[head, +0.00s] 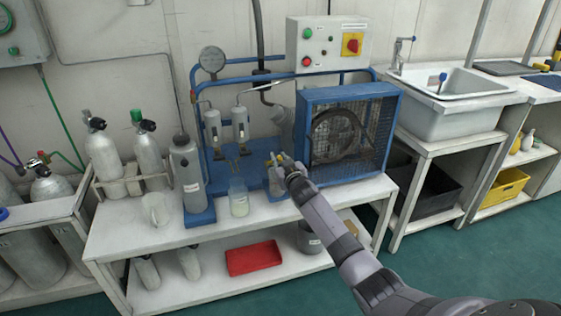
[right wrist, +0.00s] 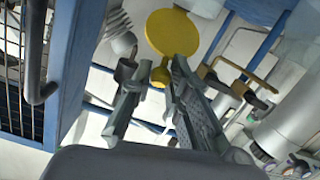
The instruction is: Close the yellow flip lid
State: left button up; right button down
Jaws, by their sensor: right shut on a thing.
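The yellow flip lid (right wrist: 172,33) shows in the right wrist view as a round yellow disc with a small tab at its near end. My right gripper (right wrist: 160,76) has its fingertips on either side of this tab and is shut on it. In the head view my right gripper (head: 278,161) is above the back part of the bench, just left of the caged fan unit. The lid is mostly hidden there by the gripper, and what it is mounted on is hard to make out. My left gripper is not in view.
The blue-framed fan unit (head: 347,135) stands close on the right of my gripper. A clear jar (head: 238,198) and a grey cylinder (head: 188,175) stand to its left on the white bench (head: 120,235). A red tray (head: 253,257) lies on the lower shelf.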

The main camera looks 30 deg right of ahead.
jog(key=shift+w+d+r, duration=0.1)
jog(key=shift+w+r, duration=0.05)
jog(key=shift+r, duration=0.45)
jog(key=c, duration=1.9)
grip_release()
jog(key=shift+c, duration=0.2)
jog(key=o, duration=0.4)
jog(key=shift+f, duration=0.4)
jog(key=v, duration=1.2)
